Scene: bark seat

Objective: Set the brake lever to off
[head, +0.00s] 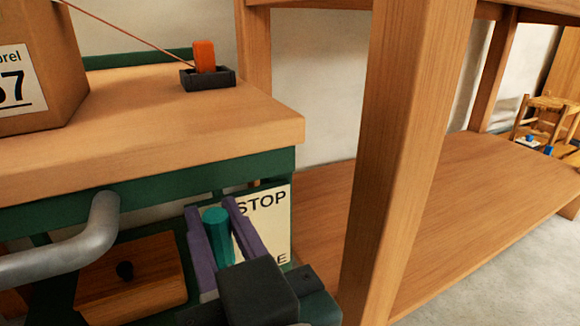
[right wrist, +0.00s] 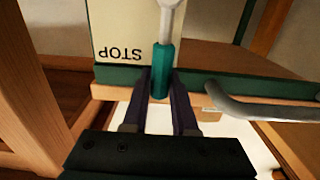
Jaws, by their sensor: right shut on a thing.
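The brake lever has a teal grip (head: 217,237), which stands roughly upright beside the word STOP on a pale sign (head: 270,222). The lever's light metal shaft (right wrist: 170,14) shows in the right wrist view, where the sign appears upside down. My right gripper (head: 222,218) has its two purple fingers on either side of the teal grip and is shut on it. The lower part of the sign is partly hidden by my gripper; only a final letter E shows there. My left gripper is not in view.
A bent grey handle (head: 98,235) juts out left of the lever, near a wooden drawer (head: 135,280). The bench top (head: 200,125) overhangs above, carrying a cardboard box (head: 45,60) and an orange block in a black holder (head: 208,80). A wooden post (head: 405,150) stands close on the right.

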